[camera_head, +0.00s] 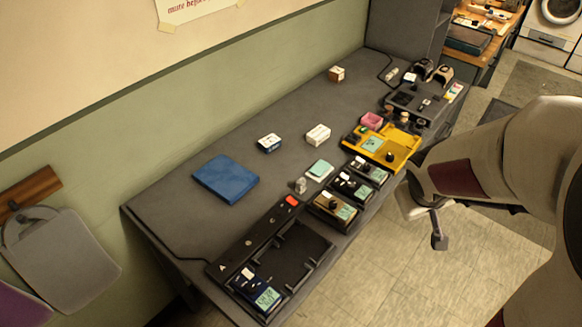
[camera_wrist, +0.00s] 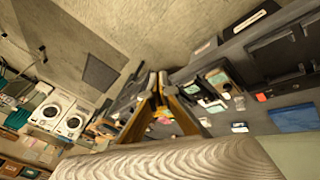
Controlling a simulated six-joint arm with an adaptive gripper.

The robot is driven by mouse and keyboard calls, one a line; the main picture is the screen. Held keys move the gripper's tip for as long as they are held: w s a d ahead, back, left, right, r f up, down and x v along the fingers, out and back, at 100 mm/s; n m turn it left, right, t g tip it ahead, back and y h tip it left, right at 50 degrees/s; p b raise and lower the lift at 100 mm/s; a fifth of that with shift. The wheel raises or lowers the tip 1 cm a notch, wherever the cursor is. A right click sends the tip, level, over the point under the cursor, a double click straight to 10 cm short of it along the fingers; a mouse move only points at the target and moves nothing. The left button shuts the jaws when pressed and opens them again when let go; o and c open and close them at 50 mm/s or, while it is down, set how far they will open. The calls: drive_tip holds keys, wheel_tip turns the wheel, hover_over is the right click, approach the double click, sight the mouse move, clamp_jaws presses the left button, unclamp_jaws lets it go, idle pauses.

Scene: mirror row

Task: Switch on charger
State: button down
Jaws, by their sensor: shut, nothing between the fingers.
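The charger (camera_head: 290,262) is a long black tray at the near end of the bench, with a strip of marks along its back edge. A red switch (camera_head: 291,201) sits at the far end of that strip; I cannot tell its position. A dark blue handset with a lit screen (camera_head: 262,296) stands in the charger's near bay. The charger also shows in the wrist view (camera_wrist: 272,55), with the red switch (camera_wrist: 261,97). My gripper (camera_wrist: 156,80) is shut and empty, well apart from the charger. In the head view my arm ends by the yellow tray, fingers unclear.
A yellow tray (camera_head: 400,152) and several handsets (camera_head: 335,207) stand along the front edge beyond the charger. A glass jar (camera_head: 300,185) is close to the switch. A blue mat (camera_head: 226,178) and small boxes (camera_head: 318,134) lie behind.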

drive_tip(key=w+a+f+n+t+y, duration=0.1)
drive_tip(key=w+f+n+t, duration=0.1)
drive_tip(key=w+f, duration=0.35)
drive_tip(key=w+a+n+y, duration=0.1)
drive_tip(key=w+a+y, duration=0.1)
drive_tip(key=a, duration=0.1)
drive_tip(key=w+a+n+y, duration=0.1)
drive_tip(key=w+a+y, duration=0.1)
drive_tip(key=a, duration=0.2)
drive_tip(key=w+a+n+t+y, duration=0.1)
drive_tip(key=w+a+n+y, duration=0.1)
drive_tip(key=a, duration=0.1)
drive_tip(key=shift+a+f, duration=0.15)
drive_tip(key=shift+f, duration=0.2)
drive_tip(key=a+r+n+y, duration=0.1)
drive_tip(key=a+r+y, duration=0.2)
drive_tip(key=a, duration=0.4)
drive_tip(key=shift+s+a+r+y, duration=0.15)
drive_tip(key=shift+s+r+y, duration=0.2)
drive_tip(key=shift+r+y, duration=0.1)
hover_over(295, 203)
drive_tip(key=shift+s+f, duration=0.2)
drive_tip(key=shift+f, duration=3.1)
drive_tip(key=shift+w+f, duration=0.2)
drive_tip(key=shift+f, duration=1.55)
